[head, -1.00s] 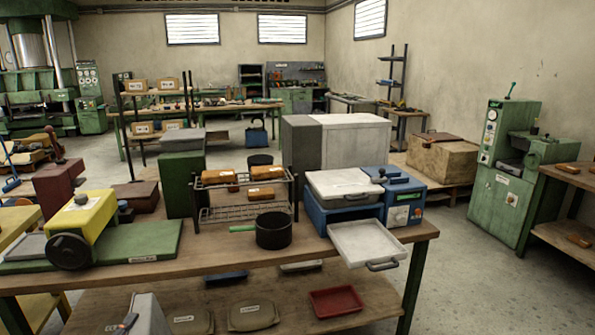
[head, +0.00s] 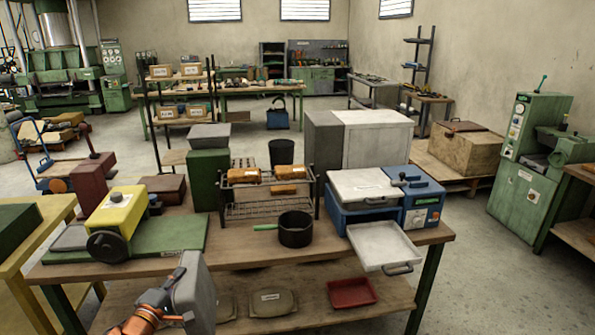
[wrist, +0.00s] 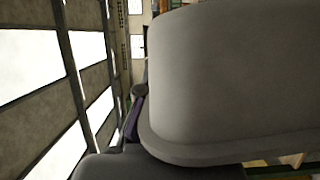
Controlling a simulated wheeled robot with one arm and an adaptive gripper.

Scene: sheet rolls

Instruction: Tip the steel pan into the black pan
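The black pan (head: 295,230) is a small dark saucepan with a green handle. It stands upright near the front of the wooden workbench (head: 330,252). A grey steel pan (head: 196,292) is at my gripper (head: 177,294), low in the head view, in front of the bench and left of the black pan. The steel pan stands on edge, strongly tilted. My gripper appears closed on its rim, with the fingers partly hidden. In the wrist view the steel pan (wrist: 225,75) fills the right side, with its flared rim at the bottom. I cannot see inside either pan.
A wire rack (head: 268,190) with brown blocks stands behind the black pan. A blue machine (head: 418,205) with a pale tray (head: 384,244) is on its right. A yellow machine (head: 117,212) on a green base is on the left. A red tray (head: 352,292) lies on the lower shelf.

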